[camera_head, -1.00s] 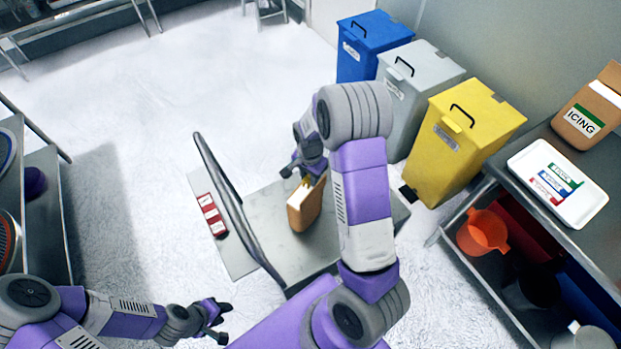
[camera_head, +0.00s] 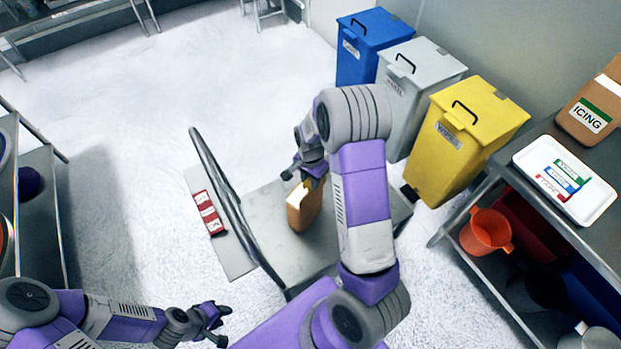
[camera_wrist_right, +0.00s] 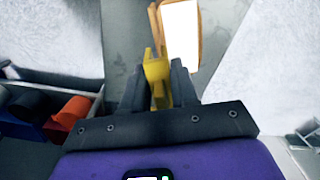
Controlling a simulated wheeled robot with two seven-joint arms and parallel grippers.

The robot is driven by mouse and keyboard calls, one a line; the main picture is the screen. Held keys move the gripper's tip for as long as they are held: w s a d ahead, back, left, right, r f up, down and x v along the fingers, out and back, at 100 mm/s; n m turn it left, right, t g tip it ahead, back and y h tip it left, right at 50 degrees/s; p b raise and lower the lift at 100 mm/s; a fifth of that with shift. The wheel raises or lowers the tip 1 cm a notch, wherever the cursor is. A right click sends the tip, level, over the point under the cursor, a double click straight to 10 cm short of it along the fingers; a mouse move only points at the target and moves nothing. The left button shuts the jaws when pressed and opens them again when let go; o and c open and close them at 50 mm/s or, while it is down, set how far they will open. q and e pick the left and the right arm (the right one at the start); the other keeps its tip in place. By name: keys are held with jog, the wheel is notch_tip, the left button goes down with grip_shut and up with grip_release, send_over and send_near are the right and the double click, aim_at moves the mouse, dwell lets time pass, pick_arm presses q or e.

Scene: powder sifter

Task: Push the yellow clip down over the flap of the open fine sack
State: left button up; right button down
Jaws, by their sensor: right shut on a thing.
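The open fine sack (camera_head: 296,219) stands upright on the grey platform of the cart. It is brown with a pale open top, and the white inside (camera_wrist_right: 182,38) shows in the right wrist view. My right gripper (camera_head: 302,174) is at the sack's top. In the right wrist view my right gripper (camera_wrist_right: 157,88) is shut on the yellow clip (camera_wrist_right: 156,68), whose far end lies beside the sack's left edge. I cannot tell whether the clip touches the flap. My left gripper (camera_head: 222,325) is open and empty at the lower left, away from the sack.
At right, a table holds an icing sack (camera_head: 590,110) and a white tray (camera_head: 535,160); an orange jug (camera_head: 484,232) is below.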

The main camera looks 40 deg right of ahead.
jog(key=shift+f+b, duration=1.65)
jog(key=shift+f, duration=0.8)
jog(key=c, duration=0.8)
grip_release()
notch_tip(320, 180, up, 8)
jog(key=shift+f+p, duration=0.2)
jog(key=shift+p, duration=1.05)
jog(key=shift+s+f, duration=0.1)
